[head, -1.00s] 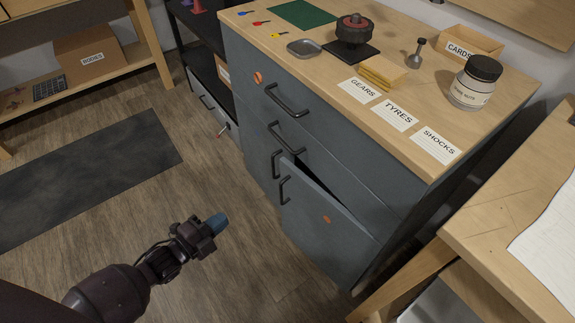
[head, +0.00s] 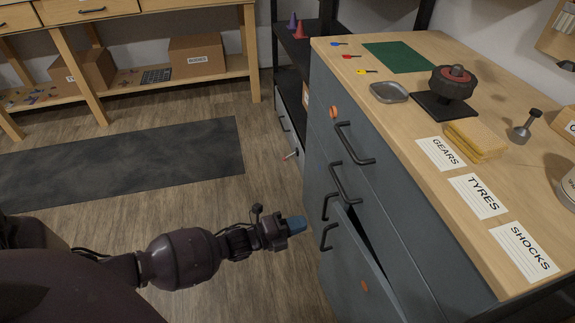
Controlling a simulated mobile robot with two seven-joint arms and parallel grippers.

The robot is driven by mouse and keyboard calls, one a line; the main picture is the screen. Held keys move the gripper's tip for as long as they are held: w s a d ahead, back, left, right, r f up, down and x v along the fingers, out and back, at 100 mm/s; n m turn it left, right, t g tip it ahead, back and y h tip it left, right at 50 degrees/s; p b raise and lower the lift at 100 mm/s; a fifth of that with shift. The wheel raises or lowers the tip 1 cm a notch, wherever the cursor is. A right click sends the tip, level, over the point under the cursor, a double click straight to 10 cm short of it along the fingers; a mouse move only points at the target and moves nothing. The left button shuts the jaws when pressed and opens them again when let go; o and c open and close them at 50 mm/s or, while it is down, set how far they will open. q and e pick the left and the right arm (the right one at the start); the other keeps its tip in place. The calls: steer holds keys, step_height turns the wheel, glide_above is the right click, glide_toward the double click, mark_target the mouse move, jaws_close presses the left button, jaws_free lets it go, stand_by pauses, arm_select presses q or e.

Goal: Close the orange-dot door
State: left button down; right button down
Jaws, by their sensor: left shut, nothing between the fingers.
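The orange-dot door (head: 350,271) is a grey-blue cabinet door at the lower right. It stands partly open, with a dark gap along its top edge. Its orange dot (head: 364,286) shows low on its face, and its black handle (head: 327,237) is near its left edge. My left gripper (head: 297,225) is shut and empty, with its blue fingertips just left of the door handle in the picture. I cannot tell whether it touches the door. My right gripper is not in view.
Drawers with black handles (head: 355,145) sit above the door, the top one with an orange mark. Open wooden floor (head: 190,225) and a dark mat (head: 130,163) lie left.

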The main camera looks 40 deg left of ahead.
mark_target(333, 213)
arm_select(q)
steer(key=b+x, duration=0.1)
steer(key=x, duration=0.5)
steer(key=shift+w+d+f, duration=0.1)
steer(key=shift+f, duration=0.1)
steer(key=shift+w+d+r+b, duration=0.2)
steer(key=shift+w+d+b, duration=0.15)
steer(key=shift+w, duration=0.25)
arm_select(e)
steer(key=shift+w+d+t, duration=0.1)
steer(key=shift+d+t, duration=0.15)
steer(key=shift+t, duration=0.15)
arm_select(q)
steer(key=shift+x, duration=1.35)
steer(key=shift+a, duration=0.1)
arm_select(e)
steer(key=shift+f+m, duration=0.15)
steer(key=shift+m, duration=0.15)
